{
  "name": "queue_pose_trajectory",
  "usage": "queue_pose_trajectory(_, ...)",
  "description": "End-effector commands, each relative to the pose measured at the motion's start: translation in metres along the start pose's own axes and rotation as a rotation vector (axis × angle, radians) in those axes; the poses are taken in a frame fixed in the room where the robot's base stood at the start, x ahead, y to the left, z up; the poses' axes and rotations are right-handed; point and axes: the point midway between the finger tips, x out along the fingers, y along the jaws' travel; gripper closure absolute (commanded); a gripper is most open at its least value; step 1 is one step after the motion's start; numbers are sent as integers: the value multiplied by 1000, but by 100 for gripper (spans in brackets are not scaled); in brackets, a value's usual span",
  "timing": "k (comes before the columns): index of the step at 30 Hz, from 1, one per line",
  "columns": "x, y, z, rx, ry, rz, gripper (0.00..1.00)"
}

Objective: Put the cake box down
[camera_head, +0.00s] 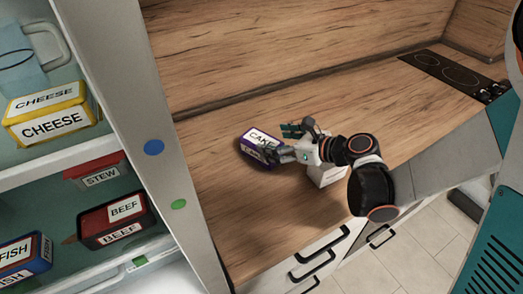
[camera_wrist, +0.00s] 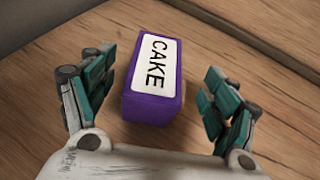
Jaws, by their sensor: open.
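The cake box (camera_head: 255,142) is purple with a white label reading CAKE. It rests on the wooden countertop (camera_head: 300,110), near the fridge side. In the wrist view the cake box (camera_wrist: 154,78) lies between and ahead of the two spread fingers, with a gap visible on each side. My gripper (camera_head: 296,143) is open and empty beside the box, reaching in from the right. In the wrist view my gripper (camera_wrist: 158,105) shows both teal-padded fingers apart. In the head view one finger overlaps the box's lower right edge.
An open fridge at left holds a cheese box (camera_head: 48,115), a stew box (camera_head: 97,171), a beef box (camera_head: 115,220) and a fish box (camera_head: 22,262). A cooktop (camera_head: 450,72) is at the back right. Drawer handles (camera_head: 318,255) line the front.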

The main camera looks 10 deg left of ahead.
Motion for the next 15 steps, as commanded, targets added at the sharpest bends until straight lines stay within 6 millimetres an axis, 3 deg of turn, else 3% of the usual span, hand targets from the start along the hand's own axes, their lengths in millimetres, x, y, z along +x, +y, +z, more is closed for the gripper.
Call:
queue_pose_trajectory(8,17,1,-2,0,0,1,20)
queue_pose_trajectory(15,51,4,-4,-1,1,1,20)
